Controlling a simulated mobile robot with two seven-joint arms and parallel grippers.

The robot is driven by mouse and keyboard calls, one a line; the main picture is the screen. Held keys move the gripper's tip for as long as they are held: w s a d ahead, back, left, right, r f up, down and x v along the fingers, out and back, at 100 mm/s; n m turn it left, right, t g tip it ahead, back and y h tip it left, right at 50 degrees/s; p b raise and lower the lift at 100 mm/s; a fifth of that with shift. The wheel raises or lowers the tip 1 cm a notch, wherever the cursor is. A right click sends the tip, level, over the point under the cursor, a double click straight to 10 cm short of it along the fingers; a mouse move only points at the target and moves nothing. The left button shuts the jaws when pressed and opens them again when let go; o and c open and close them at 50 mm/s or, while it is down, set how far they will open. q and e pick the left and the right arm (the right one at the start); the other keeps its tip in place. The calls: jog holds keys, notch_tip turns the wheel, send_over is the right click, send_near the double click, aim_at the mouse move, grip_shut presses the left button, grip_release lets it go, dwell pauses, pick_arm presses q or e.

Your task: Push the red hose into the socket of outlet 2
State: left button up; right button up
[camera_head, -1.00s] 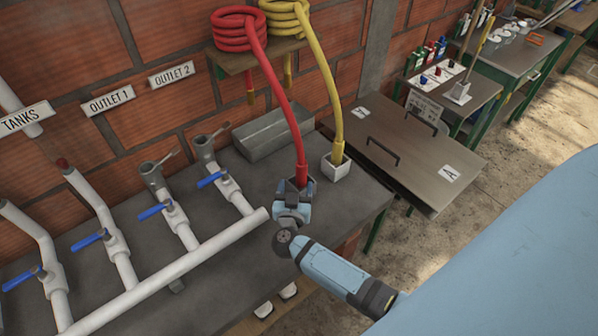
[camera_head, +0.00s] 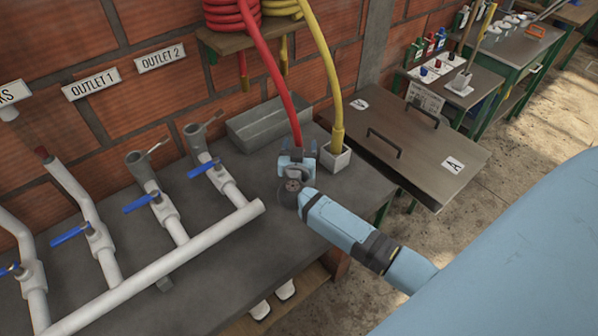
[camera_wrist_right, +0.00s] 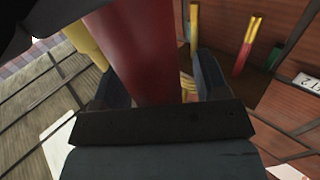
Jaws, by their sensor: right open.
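The red hose (camera_head: 268,75) hangs down from its coil on the wall shelf. Its lower part is at my right gripper (camera_head: 298,150), and the gripper hides its end. In the right wrist view the hose (camera_wrist_right: 138,50) runs between the two open fingers (camera_wrist_right: 162,88). I cannot tell whether they touch it. The outlet 2 sign (camera_head: 160,59) is on the brick wall. Below it, the rightmost grey socket (camera_head: 196,132) tops a white pipe with a blue valve handle, left of my gripper and apart from the hose. My left gripper is not in view.
A yellow hose (camera_head: 330,85) stands in a white square holder (camera_head: 335,160) just right of my gripper. A similar socket (camera_head: 140,165) stands left, under the outlet 1 sign (camera_head: 90,85). The white manifold pipe (camera_head: 165,265) crosses the bench.

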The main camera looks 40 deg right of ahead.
grip_shut()
jog(key=shift+r, duration=0.15)
